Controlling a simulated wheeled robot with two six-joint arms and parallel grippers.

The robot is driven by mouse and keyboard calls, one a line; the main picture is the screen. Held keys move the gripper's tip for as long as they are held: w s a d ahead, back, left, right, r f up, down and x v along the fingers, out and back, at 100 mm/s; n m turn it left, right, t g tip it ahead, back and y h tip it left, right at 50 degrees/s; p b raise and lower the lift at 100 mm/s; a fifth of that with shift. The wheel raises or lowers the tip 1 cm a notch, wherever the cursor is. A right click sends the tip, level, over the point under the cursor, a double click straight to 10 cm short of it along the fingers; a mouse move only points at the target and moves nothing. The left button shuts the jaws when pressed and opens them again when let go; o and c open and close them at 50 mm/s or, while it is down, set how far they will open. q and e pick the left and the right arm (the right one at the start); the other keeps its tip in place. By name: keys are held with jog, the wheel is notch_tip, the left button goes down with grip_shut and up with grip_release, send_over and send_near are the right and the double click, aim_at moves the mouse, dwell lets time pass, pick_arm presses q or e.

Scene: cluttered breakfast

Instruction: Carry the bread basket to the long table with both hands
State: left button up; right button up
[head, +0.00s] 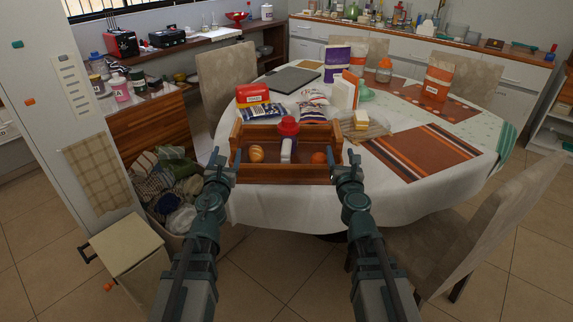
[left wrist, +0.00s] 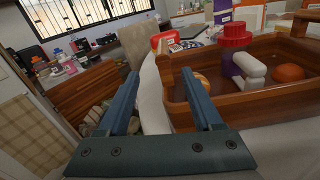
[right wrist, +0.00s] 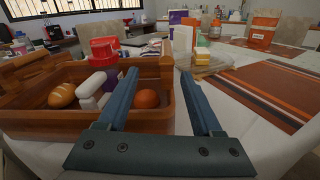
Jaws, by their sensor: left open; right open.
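The bread basket (head: 285,179) is a brown wooden box near the front edge of the round, white-clothed table (head: 272,205). It holds a bread roll (head: 256,153), an orange round item (head: 318,158) and a red-lidded container (head: 288,127) with a white part. My left gripper (head: 217,160) is open at the basket's left end. In the left wrist view its fingers (left wrist: 161,74) appear either side of the end wall. My right gripper (head: 348,160) is open at the right end. In the right wrist view its fingers (right wrist: 160,74) likewise appear either side of the wall. Contact is unclear.
Behind the basket are packets (head: 258,111), a white carton (head: 344,92) and a board with a yellow block (head: 361,119). A striped mat (head: 425,151) lies to the right. A chair (head: 455,230) stands front right, a laundry basket (head: 165,190) left.

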aim_at(236, 131)
pick_arm(q)
jog(key=shift+d+f+m+h, duration=0.1)
jog(key=shift+m+h, duration=0.2)
jog(key=shift+m, duration=0.1)
pick_arm(e)
jog(key=shift+d+f+m+h, duration=0.1)
jog(key=shift+d+m+h, duration=0.2)
jog(key=shift+d+m, duration=0.2)
pick_arm(q)
jog(key=w, duration=1.4)
jog(key=shift+d, duration=0.2)
pick_arm(e)
jog(key=w, duration=1.4)
jog(key=shift+d, duration=0.1)
pick_arm(q)
jog(key=shift+s, duration=0.1)
pick_arm(e)
jog(key=shift+s, duration=0.1)
pick_arm(q)
grip_shut()
pick_arm(e)
grip_shut()
